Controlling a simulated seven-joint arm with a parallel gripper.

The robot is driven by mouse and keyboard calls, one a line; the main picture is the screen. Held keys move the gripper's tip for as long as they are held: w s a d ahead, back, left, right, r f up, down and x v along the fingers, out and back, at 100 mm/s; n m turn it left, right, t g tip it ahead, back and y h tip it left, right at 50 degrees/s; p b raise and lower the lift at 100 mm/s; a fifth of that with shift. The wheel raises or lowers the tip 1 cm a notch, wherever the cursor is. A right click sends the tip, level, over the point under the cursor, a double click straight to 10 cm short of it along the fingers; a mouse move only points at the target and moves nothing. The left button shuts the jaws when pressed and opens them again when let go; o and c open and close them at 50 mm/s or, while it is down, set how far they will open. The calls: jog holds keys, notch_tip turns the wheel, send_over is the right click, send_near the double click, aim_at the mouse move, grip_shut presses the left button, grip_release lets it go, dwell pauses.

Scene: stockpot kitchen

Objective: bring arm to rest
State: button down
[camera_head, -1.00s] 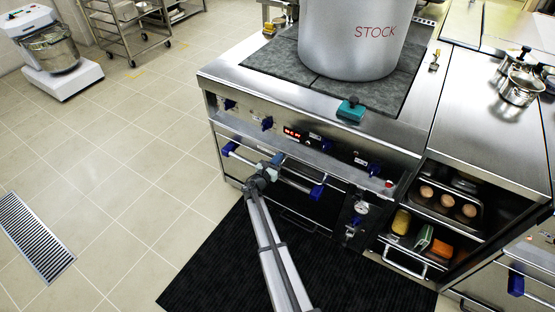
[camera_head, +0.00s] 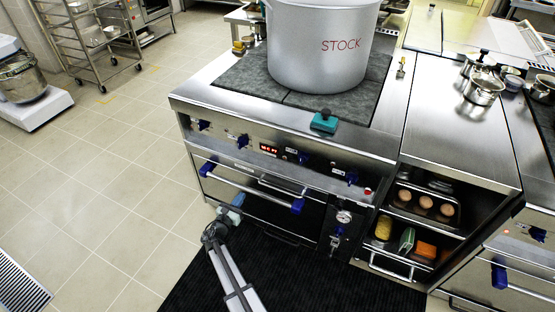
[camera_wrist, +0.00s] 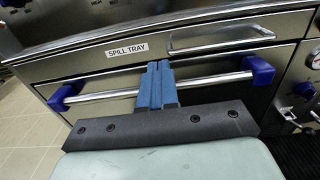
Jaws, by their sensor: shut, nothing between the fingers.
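My arm reaches up from the bottom of the head view, in front of the stove (camera_head: 290,120). My gripper (camera_head: 236,202) is near the left part of the oven door's bar handle (camera_head: 250,188). In the wrist view my gripper (camera_wrist: 158,70) has its two blue fingers pressed together with nothing between them. The fingers overlap the bar handle (camera_wrist: 210,82) in that view. I cannot tell whether they touch it. A drawer labelled SPILL TRAY (camera_wrist: 128,50) is above the bar.
A large STOCK pot (camera_head: 320,50) stands on the stove top, with a teal-based object (camera_head: 324,122) at the front edge. An open shelf unit (camera_head: 425,215) is on the right. A black mat (camera_head: 290,275) lies below. Tiled floor (camera_head: 110,170) is clear on the left.

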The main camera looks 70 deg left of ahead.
jog(key=shift+m, duration=0.3)
jog(key=w+d+f+m+g+h, duration=0.25)
jog(key=d+f+m+h, duration=0.25)
jog(key=d+m, duration=0.5)
jog(key=w+d+f+m+g+h, duration=0.2)
jog(key=w+d+f+m+h, duration=0.25)
jog(key=d, duration=1.05)
jog(key=w+d+f+m+g+h, duration=0.25)
jog(key=d+f+m+h, duration=0.3)
jog(key=d+m, duration=0.5)
jog(key=w+d+m+g+h, duration=0.1)
jog(key=w+d+m+g, duration=0.2)
jog(key=d, duration=0.7)
jog(key=w+d+m+g, duration=0.3)
jog(key=d, duration=0.7)
jog(key=w+d+m+g+h, duration=0.1)
jog(key=w+d+m+g, duration=0.2)
jog(key=d, duration=0.7)
jog(key=d+m+g+y, duration=0.3)
jog(key=d+m, duration=0.7)
jog(key=d, duration=1.5)
jog(key=shift+w+d+r+g+y, duration=0.2)
jog(key=shift+w+g+y, duration=0.1)
jog(key=shift+y, duration=0.3)
